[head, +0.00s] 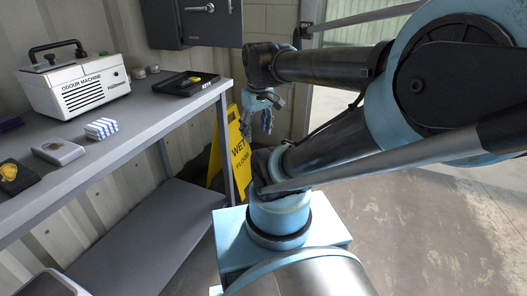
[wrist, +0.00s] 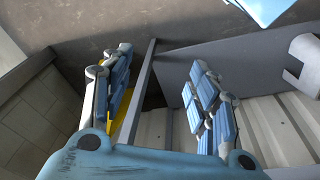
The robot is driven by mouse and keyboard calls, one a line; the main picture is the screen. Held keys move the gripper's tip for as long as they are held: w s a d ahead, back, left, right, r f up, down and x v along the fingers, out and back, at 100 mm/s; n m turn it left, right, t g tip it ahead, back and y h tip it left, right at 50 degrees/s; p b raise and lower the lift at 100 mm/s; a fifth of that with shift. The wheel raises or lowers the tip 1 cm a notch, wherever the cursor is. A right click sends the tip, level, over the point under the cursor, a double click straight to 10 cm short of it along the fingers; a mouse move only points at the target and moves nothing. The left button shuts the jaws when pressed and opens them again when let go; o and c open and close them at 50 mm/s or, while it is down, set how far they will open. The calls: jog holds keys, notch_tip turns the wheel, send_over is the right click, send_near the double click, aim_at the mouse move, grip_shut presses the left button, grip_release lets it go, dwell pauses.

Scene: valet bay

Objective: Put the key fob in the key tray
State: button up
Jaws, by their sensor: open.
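The key tray (head: 164,87), black and low-walled with a "KEYS" label, sits at the far right end of the grey bench. A small dark item with a yellow mark (head: 190,81) lies inside it and looks like the key fob, but it is too small to be sure. My gripper (head: 266,118) hangs past the bench's right end, to the right of the tray and apart from it. In the wrist view my gripper (wrist: 160,60) has its blue-padded fingers spread, with nothing between them. The tray is not visible there.
The bench (head: 135,128) also holds a white odour machine (head: 75,88), a striped cloth (head: 101,128), a grey box (head: 58,151) and a black item with a yellow patch (head: 17,177). A yellow wet-floor sign (head: 236,152) stands below my gripper. A dark cabinet (head: 195,22) hangs above the tray.

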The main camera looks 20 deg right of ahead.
jog(key=s+d+f+m, duration=0.1)
jog(key=s+f+m, duration=0.3)
jog(key=f, duration=0.2)
jog(key=shift+d+f, duration=0.15)
jog(key=shift+d, duration=0.2)
jog(key=shift+s, duration=0.1)
jog(key=shift+w+f, duration=0.2)
jog(key=shift+w, duration=0.3)
